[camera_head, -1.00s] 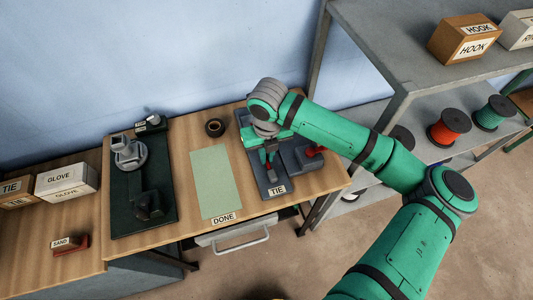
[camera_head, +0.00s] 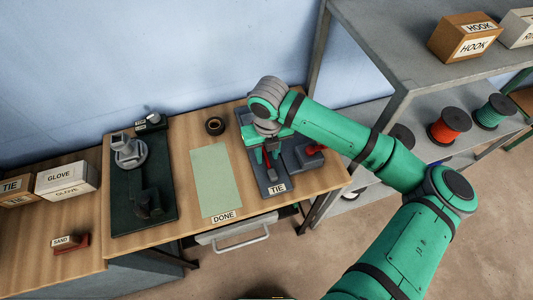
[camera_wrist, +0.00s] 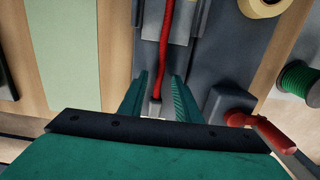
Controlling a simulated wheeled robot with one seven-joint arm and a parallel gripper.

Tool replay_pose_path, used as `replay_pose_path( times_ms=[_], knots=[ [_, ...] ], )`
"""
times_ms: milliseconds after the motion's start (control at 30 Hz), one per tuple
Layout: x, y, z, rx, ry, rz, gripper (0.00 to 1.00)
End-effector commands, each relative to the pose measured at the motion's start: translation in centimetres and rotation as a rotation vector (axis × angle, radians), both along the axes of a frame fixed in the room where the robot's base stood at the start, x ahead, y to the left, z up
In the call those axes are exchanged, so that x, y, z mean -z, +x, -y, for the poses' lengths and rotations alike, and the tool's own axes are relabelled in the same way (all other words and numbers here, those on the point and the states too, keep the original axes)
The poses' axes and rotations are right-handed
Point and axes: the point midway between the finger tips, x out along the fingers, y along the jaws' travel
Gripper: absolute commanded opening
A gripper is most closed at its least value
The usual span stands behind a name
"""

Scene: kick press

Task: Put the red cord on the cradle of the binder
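The red cord (camera_wrist: 166,45) runs lengthwise over the grey middle part of the binder (camera_wrist: 205,60) in the wrist view. Its near end reaches a small light-grey piece between my fingers. My gripper (camera_wrist: 160,85) is open, with one green finger on each side of the cord and visible gaps beside it. In the head view my gripper (camera_head: 267,155) is low over the binder (camera_head: 276,180), which has a TIE label at its front. A short length of red cord (camera_head: 268,167) shows there. My wrist hides the binder's back, and I cannot tell how fully the cord rests on the cradle.
A red-handled lever (camera_wrist: 262,130) on a dark block stands close right of my gripper. A green DONE mat (camera_head: 215,180) lies left of the binder, with a tape roll (camera_head: 215,126) behind it. A dark fixture (camera_head: 143,180) stands farther left. A shelf (camera_head: 400,90) rises at right.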

Motion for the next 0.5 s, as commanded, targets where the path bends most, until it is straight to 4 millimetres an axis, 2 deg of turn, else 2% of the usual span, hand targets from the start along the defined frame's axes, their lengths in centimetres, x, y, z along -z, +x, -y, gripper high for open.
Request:
replay_pose_path(
  times_ms=[500],
  knots=[
    [-8.6, -0.2, -0.2, -0.005, 0.0, 0.002, 0.3]
  ],
)
